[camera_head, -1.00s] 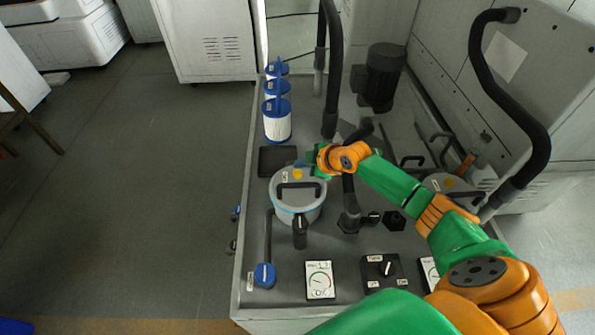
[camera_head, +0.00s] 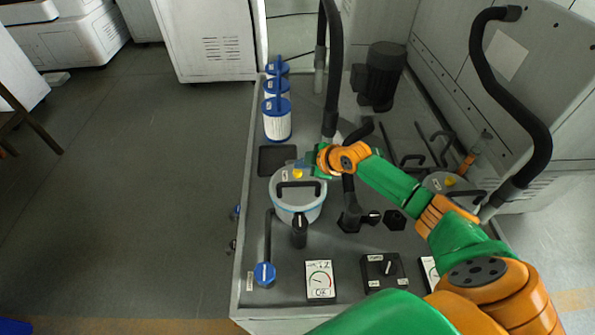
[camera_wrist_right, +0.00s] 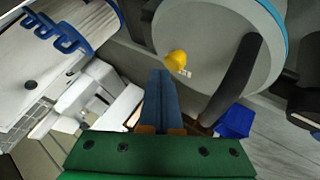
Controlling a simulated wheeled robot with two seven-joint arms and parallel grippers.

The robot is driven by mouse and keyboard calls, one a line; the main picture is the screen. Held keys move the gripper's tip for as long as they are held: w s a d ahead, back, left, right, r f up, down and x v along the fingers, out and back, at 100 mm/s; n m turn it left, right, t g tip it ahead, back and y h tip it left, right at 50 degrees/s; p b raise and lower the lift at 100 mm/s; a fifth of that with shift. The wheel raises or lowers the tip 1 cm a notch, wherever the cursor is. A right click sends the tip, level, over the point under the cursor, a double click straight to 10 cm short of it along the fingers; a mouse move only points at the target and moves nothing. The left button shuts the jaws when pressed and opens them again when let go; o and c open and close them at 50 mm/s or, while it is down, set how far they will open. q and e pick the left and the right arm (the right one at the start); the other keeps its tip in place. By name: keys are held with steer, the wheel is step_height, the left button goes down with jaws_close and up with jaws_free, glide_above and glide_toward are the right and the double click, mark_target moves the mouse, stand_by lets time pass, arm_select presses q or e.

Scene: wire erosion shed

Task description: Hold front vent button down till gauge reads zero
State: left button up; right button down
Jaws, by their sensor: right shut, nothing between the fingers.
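The front vent button (camera_head: 297,173) is a yellow knob on the grey lid of the front canister (camera_head: 297,207), and it shows large in the right wrist view (camera_wrist_right: 176,60). My right gripper (camera_head: 303,163) is shut and empty, at the far edge of that lid. In the right wrist view its blue fingertips (camera_wrist_right: 160,76) are close beside the button; I cannot tell whether they touch it. A white gauge (camera_head: 320,280) with a coloured arc stands at the bench's front; its reading is too small to be sure of. My left gripper is out of view.
A black handle (camera_head: 299,187) crosses the front lid. A second canister (camera_head: 447,183) with a yellow button stands at the right. Blue-topped white filters (camera_head: 277,120), a black motor (camera_head: 381,77) and thick black hoses stand around. Open floor lies left of the bench.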

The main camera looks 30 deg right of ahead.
mark_target(301, 172)
steer(key=shift+f+b, duration=0.5)
steer(key=shift+f, duration=0.2)
stand_by(0.6)
steer(key=shift+r, duration=0.1)
stand_by(2.3)
steer(key=shift+r+p, duration=0.85)
steer(key=shift+r, duration=0.1)
step_height(301, 172, up, 5)
steer(key=p, duration=0.4)
steer(key=shift+p, duration=0.4)
